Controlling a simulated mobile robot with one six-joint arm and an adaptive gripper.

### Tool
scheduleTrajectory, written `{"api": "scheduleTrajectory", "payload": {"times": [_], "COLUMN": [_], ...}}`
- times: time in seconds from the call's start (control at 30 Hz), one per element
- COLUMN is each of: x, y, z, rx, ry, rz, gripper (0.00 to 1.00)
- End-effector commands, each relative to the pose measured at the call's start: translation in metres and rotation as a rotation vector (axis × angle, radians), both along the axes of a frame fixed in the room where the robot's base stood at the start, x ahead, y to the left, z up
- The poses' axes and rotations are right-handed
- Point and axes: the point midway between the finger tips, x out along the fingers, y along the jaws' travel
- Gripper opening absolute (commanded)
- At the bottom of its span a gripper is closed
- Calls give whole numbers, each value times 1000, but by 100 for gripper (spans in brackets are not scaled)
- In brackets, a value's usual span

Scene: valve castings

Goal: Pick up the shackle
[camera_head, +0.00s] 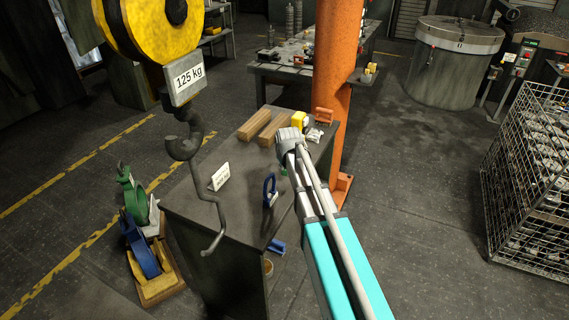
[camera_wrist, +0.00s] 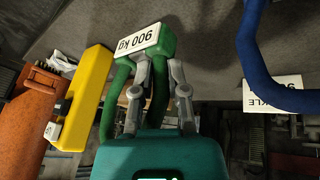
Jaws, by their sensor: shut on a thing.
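A green shackle (camera_wrist: 158,98) with a white "900 kg" label is in the wrist view. My gripper (camera_wrist: 159,75) is shut on one leg of it, with a grey finger on each side. In the head view only a small green bit (camera_head: 284,171) shows beside my arm, and my jaws are hidden there. A blue shackle (camera_head: 270,191) stands on the dark bench (camera_head: 240,220), and part of it is at the right of the wrist view (camera_wrist: 255,60). A white card (camera_head: 220,176) stands to its left; its lettering in the wrist view (camera_wrist: 272,92) ends in "KLE".
A crane hook (camera_head: 184,147) with a yellow "125 kg" block (camera_head: 150,28) hangs over the bench's left side. Wooden blocks (camera_head: 264,127), a yellow item (camera_head: 299,121) and an orange item (camera_head: 323,116) are at the back. An orange column (camera_head: 337,70) rises behind; a wire cage (camera_head: 530,180) stands right.

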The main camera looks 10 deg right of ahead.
Motion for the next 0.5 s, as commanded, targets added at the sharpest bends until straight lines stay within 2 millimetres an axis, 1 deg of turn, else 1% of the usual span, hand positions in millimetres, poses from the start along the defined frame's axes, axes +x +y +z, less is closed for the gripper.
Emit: {"api": "scheduleTrajectory", "payload": {"times": [0.03, 0.37, 0.4, 0.5], "x": [-8, -41, -54, -75], "y": [-1, -4, -5, -7], "z": [13, 51, 54, 62], "rx": [0, 1, 0, 1], "ry": [-1, -1, 0, -1], "rz": [0, -1, -1, -1], "gripper": [0, 0, 0, 0]}}
